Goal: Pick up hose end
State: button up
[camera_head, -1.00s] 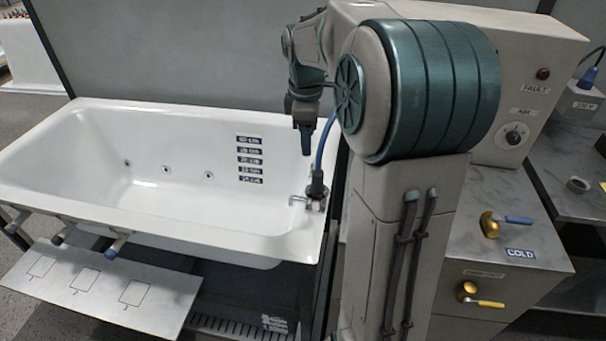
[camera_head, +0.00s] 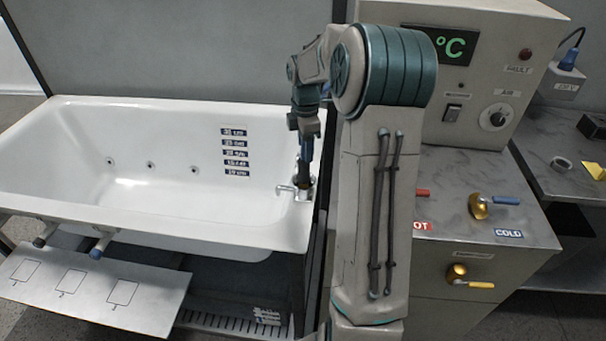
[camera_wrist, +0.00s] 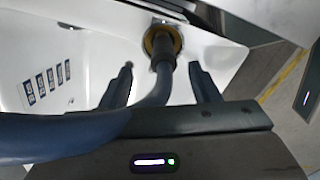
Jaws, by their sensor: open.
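The hose end (camera_wrist: 163,60) shows in the wrist view as a dark collar on a thick blue-grey hose (camera_wrist: 150,103). It meets a yellow ring (camera_wrist: 150,40) at the tub's corner. My gripper (camera_wrist: 161,70) is open, with one finger on each side of the hose end. I cannot tell whether either finger touches it. In the head view my gripper (camera_head: 305,180) points down at the tap corner of the white bathtub (camera_head: 270,222) and hides most of the hose end.
A tap spout (camera_head: 285,188) is just left of my gripper. A numbered panel (camera_head: 75,285) juts out in front of the tub. A control cabinet (camera_head: 480,70) with gold valves (camera_head: 480,205) stands at the right. A grey wall (camera_head: 180,50) is behind the tub.

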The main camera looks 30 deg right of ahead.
aim_at(304, 174)
jog(key=f, duration=0.5)
jog(key=shift+s+a+f, duration=0.15)
jog(key=shift+a, duration=0.15)
jog(key=c, duration=1.2)
